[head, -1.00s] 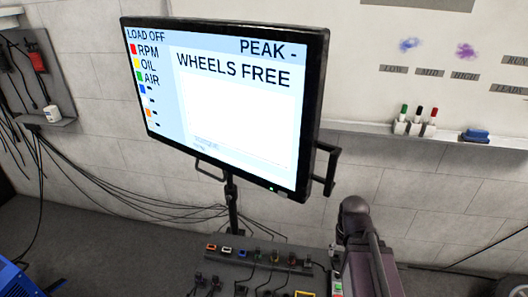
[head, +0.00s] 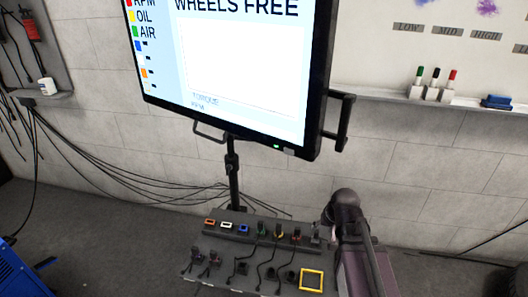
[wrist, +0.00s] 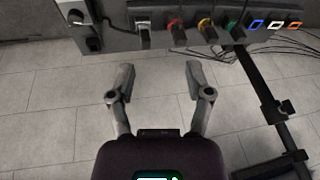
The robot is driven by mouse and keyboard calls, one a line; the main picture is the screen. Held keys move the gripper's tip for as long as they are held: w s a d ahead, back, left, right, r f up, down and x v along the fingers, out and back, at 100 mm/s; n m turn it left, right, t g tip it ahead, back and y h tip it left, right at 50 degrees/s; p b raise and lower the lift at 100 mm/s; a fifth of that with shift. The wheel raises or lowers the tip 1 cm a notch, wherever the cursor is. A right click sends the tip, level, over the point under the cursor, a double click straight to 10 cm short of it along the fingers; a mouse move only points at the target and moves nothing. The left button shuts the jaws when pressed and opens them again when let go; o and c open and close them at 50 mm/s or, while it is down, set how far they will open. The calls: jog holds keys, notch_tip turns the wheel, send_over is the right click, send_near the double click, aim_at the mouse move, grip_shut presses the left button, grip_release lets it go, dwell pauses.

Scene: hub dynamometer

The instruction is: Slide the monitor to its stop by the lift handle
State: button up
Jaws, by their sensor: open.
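The monitor (head: 235,75) is a large black-framed screen on a stand pole (head: 233,175), reading "WHEELS FREE"; its top is cut off in the head view. A black bracket-shaped handle (head: 345,122) stands off its right edge, and a thin loop handle (head: 209,133) hangs under its lower edge. I cannot tell which is the lift handle. In the head view only my arm shows, below and right of the monitor; my gripper is hidden there.
A console (head: 225,255) with several coloured plugs and cables stands below the monitor; its edge also shows in the wrist view (wrist: 145,38). A wall ledge (head: 470,108) with markers is at the right. Cables trail along the wall at the left.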

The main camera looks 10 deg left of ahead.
jog(key=w+a+r+m+t+y+b, duration=0.1)
jog(key=w+a+r+t+y, duration=0.15)
jog(key=w+a, duration=0.35)
jog(key=w+a+r+t+y+b, duration=0.1)
jog(key=w+a+t+y, duration=0.15)
jog(key=a, duration=0.55)
jog(key=w+a+r+m+t+h, duration=0.6)
jog(key=a+r+m+t+h, duration=0.2)
jog(key=m, duration=1)
notch_tip(320, 180, up, 3)
jog(key=shift+w+a+f+t+h, duration=0.1)
jog(key=shift+w+a+t+h, duration=0.15)
jog(key=shift+a+t, duration=0.8)
jog(key=shift+w, duration=0.1)
jog(key=w, duration=0.9)
jog(key=w+d, duration=0.1)
jog(key=w, duration=0.3)
jog(key=shift+w, duration=0.3)
